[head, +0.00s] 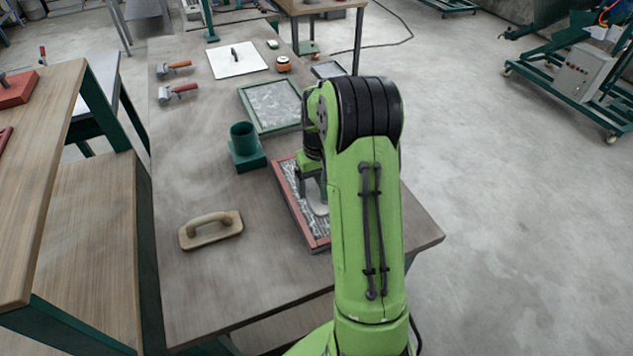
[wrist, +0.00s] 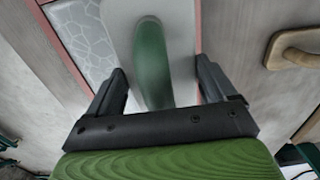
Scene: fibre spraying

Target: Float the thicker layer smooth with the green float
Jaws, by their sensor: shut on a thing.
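The green float shows in the wrist view as a green handle (wrist: 150,62) on a pale flat plate (wrist: 182,40). My gripper (wrist: 161,66) is shut on the handle, with a finger on each side. In the head view my gripper (head: 313,185) is over the red-framed tray (head: 316,240), and the pale edge of the float's plate shows under it. The tray holds a grey-white patterned layer (head: 292,178), partly hidden by my arm. A green-framed tray (head: 243,98) with a similar layer lies farther back. I cannot tell which layer is thicker.
A wooden float (head: 211,231) lies front left on the table. A dark green cup on a block (head: 247,150) stands beside the red-framed tray. Two rollers (head: 178,92), a white board (head: 237,60) and an orange-and-black roll (head: 283,65) lie at the back. The table's left front is mostly clear.

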